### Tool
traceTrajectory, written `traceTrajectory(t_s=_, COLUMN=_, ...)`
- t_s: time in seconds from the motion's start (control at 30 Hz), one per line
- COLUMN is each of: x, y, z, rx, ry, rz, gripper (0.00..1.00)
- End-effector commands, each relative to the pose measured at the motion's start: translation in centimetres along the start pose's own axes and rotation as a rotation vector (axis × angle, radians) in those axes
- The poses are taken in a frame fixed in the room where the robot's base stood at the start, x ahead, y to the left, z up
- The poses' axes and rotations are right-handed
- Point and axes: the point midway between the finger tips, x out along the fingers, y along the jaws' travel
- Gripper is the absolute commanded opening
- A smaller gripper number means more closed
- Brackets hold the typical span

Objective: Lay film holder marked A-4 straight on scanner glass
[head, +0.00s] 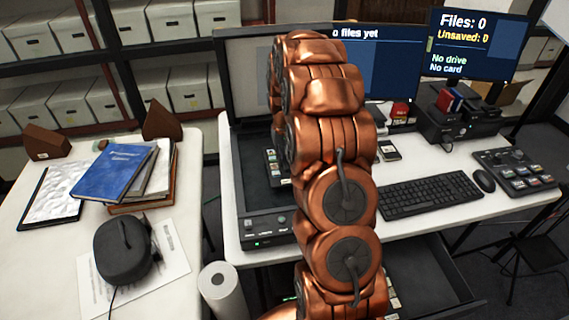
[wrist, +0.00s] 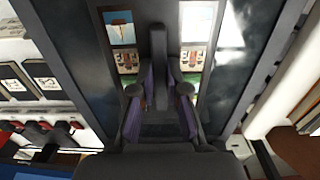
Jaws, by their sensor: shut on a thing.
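My gripper (wrist: 159,88) is shut on the raised grip of a dark film holder (wrist: 158,40) in the wrist view. Small picture frames show on both sides of the grip. Any A-4 marking is not readable. The dark scanner glass (wrist: 75,60) shows around the holder, which looks roughly in line with its edges; I cannot tell if it touches the glass. In the head view, the scanner (head: 262,228) stands on the white desk with its lid (head: 245,75) up. Part of a film holder (head: 274,165) shows beside my arm, which hides my gripper and much of the glass.
A keyboard (head: 425,195), mouse (head: 484,181) and button panel (head: 514,172) lie right of the scanner. The left table holds a blue book (head: 113,172) and a black case (head: 122,250). A white roll (head: 222,290) stands between the tables. An open drawer (head: 425,275) is below the desk.

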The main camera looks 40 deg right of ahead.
Motion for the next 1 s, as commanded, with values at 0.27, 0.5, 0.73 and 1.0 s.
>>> traceTrajectory(t_s=0.27, x=2.8, y=0.0, z=-0.1, rx=0.0, ry=-0.005, rz=0.001, gripper=0.0)
traceTrajectory(t_s=0.5, x=3.5, y=0.0, z=-0.3, rx=0.0, ry=0.001, rz=0.0, gripper=0.0)
traceTrajectory(t_s=0.73, x=3.9, y=0.0, z=-0.2, rx=0.0, ry=0.001, rz=0.0, gripper=0.0)
traceTrajectory(t_s=1.0, x=3.8, y=0.0, z=-0.2, rx=0.0, ry=0.001, rz=0.0, gripper=0.39)
